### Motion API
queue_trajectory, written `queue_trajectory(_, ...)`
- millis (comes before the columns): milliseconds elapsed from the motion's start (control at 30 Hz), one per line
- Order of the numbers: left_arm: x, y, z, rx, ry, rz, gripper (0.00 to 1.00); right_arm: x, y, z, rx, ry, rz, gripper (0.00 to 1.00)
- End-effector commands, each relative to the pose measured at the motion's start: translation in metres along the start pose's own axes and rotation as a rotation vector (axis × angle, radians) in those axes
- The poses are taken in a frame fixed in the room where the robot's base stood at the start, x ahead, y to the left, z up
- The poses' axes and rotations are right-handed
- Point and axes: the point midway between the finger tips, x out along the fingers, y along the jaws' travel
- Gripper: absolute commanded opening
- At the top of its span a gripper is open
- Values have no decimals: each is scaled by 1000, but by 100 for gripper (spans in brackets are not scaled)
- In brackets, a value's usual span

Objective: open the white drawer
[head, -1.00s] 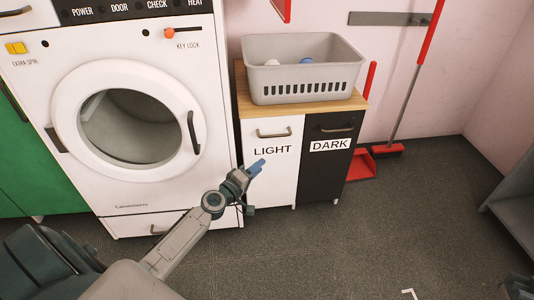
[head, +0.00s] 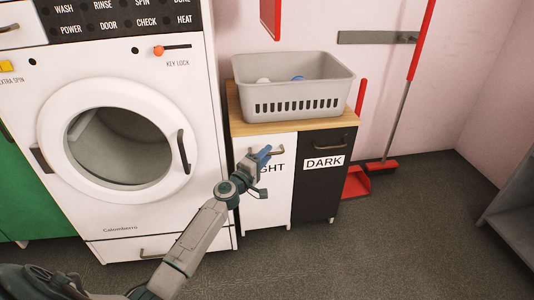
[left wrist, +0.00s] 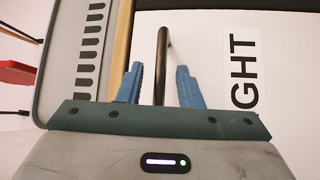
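The white drawer (head: 265,207), labelled LIGHT, is the left front of a small cabinet with a wooden top. It looks shut, level with the dark front beside it. Its metal bar handle (head: 276,151) is near the top edge. My left gripper (head: 262,153) is in front of the drawer at the handle and covers part of the label. In the left wrist view, the handle (left wrist: 161,60) runs between the two blue fingertips (left wrist: 158,85), which are open with a gap on both sides. My right gripper is not in view.
The black DARK drawer (head: 322,180) is beside it on the right. A grey basket (head: 295,97) stands on the wooden top. A washing machine (head: 165,215) stands close on the left. A red dustpan (head: 356,183) and broom lean on the right. The floor in front is clear.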

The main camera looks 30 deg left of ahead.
Motion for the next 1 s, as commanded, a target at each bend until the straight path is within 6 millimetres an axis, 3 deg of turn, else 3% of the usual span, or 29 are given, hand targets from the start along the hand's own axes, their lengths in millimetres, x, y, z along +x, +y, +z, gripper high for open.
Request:
queue_trajectory(400,11,-1,0,0,-1,-1,32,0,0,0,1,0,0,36)
queue_trajectory(433,11,0,0,0,-1,-1,30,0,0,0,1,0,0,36)
queue_trajectory(600,11,0,0,0,-1,-1,0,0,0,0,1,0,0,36)
queue_trajectory(1000,7,0,5,1,-1,-2,0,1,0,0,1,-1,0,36)
